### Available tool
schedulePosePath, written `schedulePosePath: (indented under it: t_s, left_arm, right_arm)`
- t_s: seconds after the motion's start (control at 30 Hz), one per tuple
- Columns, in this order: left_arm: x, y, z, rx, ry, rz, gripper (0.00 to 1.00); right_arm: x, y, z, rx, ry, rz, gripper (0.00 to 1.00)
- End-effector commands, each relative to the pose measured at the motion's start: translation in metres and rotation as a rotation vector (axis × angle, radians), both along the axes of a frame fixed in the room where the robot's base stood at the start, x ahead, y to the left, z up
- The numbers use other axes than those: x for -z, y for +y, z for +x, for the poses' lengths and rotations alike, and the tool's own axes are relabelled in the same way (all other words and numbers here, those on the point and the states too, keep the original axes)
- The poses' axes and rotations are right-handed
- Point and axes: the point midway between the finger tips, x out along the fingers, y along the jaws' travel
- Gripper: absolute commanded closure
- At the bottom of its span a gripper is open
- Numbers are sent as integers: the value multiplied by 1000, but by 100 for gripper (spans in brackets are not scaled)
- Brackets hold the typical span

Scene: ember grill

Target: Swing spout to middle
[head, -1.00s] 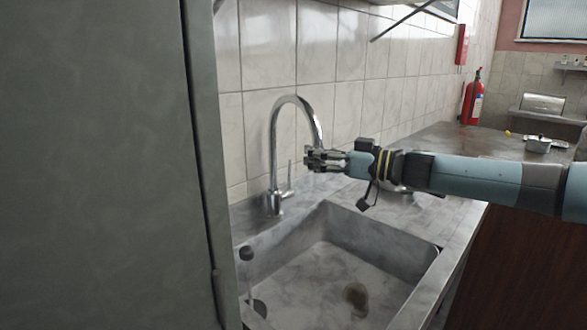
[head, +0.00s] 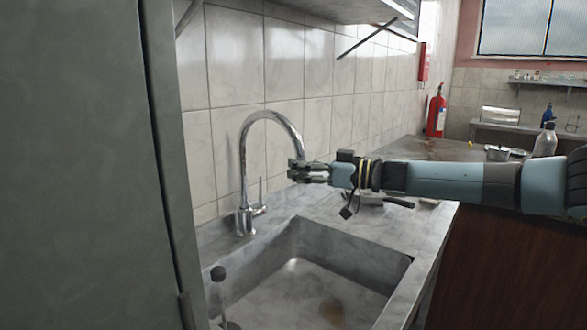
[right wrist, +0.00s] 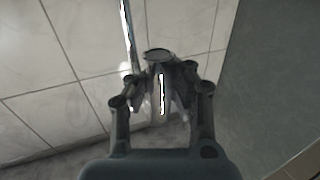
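The chrome gooseneck spout (head: 270,117) rises from its base at the back left of the sink, and its arch bends over to the right in the head view. My right gripper (head: 297,172) is at the downturned end of the spout. In the right wrist view, the fingers of my right gripper (right wrist: 161,95) close in from both sides on a bright, narrow metal piece that looks like the spout's end. The fingers partly hide the outlet. The tap's upright lever (head: 261,190) stands beside the base, apart from the gripper. My left gripper is not in view.
The grey stone sink (head: 398,272) lies below. A tall grey-green panel (head: 75,170) stands close on the left. The tiled wall (head: 290,90) is behind the spout. A dark-handled pan (head: 400,203) lies on the counter behind my right arm. A fire extinguisher (head: 436,115) hangs further back.

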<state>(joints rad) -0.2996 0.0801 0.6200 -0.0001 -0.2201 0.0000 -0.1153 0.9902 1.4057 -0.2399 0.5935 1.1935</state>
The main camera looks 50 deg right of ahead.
Motion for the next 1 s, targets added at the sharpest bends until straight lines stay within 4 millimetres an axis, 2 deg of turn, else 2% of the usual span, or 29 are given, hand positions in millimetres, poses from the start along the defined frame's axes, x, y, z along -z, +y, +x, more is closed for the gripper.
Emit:
schedulePosePath:
  t_s: [0.03,0.27,0.63,1.0]
  left_arm:
    - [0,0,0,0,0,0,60]
    - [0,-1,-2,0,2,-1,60]
    - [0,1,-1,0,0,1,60]
    - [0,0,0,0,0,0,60]
  right_arm:
    - [4,-1,-2,3,8,0,86]
    - [2,0,-1,2,3,0,56]
    - [1,-2,-4,0,2,-2,55]
    - [2,-20,-46,-1,8,-4,55]
